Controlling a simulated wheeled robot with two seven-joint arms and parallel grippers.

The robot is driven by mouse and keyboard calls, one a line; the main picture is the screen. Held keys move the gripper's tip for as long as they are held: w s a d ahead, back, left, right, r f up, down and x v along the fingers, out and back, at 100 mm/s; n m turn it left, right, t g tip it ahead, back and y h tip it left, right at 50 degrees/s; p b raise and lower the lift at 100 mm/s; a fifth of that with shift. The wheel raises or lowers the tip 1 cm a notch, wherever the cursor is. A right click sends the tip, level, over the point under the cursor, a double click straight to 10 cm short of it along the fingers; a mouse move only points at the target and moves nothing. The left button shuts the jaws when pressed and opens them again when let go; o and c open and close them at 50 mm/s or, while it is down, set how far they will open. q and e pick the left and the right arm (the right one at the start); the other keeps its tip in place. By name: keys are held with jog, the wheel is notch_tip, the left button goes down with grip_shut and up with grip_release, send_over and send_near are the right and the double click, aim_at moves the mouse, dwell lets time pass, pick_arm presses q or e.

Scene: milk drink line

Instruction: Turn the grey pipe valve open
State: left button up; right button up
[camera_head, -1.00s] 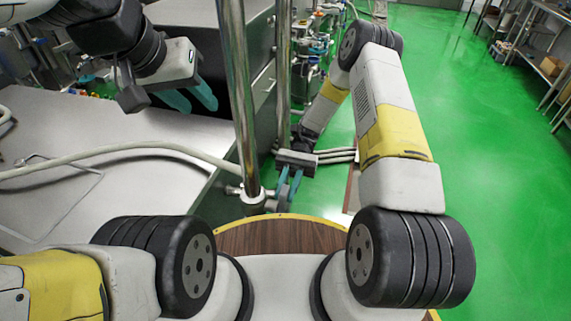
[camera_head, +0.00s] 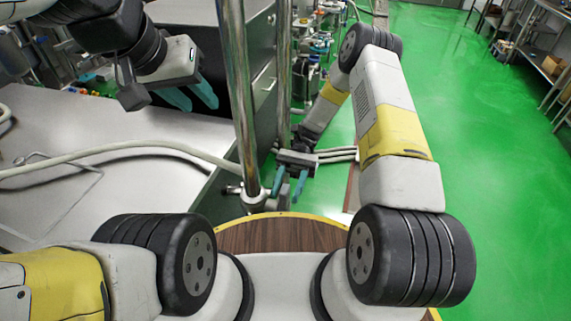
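The grey pipe valve (camera_head: 254,196) sits low on the upright steel pipe (camera_head: 240,110), with its grey handle end (camera_head: 282,196) sticking out to the right. My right gripper (camera_head: 289,194) comes down from above with its teal fingers spread. The handle end shows between and below the fingertips; whether a finger touches it I cannot tell. My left gripper (camera_head: 192,101) hangs at the upper left, its two teal fingers apart and empty, away from the valve.
A pale hose (camera_head: 120,149) runs over the grey worktop (camera_head: 110,200) at left. A second steel pipe (camera_head: 284,70) stands behind the valve. Green floor (camera_head: 480,150) at right is clear, with shelving (camera_head: 545,55) at the far right.

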jog(key=shift+w, duration=0.1)
jog(key=v, duration=0.7)
jog(key=shift+w, duration=0.3)
jog(key=shift+d, duration=0.15)
jog(key=d+r+n+t+h, duration=0.2)
jog(key=d+r+t, duration=0.2)
jog(key=r+t, duration=0.95)
jog(key=s+d+r+n+t, duration=0.1)
jog(key=s+d+r+t, duration=0.2)
jog(key=s+r+t, duration=0.2)
jog(key=s+d+r+n+t+h, duration=0.1)
jog(key=s+d+r+t, duration=0.2)
jog(key=r, duration=0.7)
jog(key=s+t, duration=0.2)
jog(key=shift+s, duration=0.3)
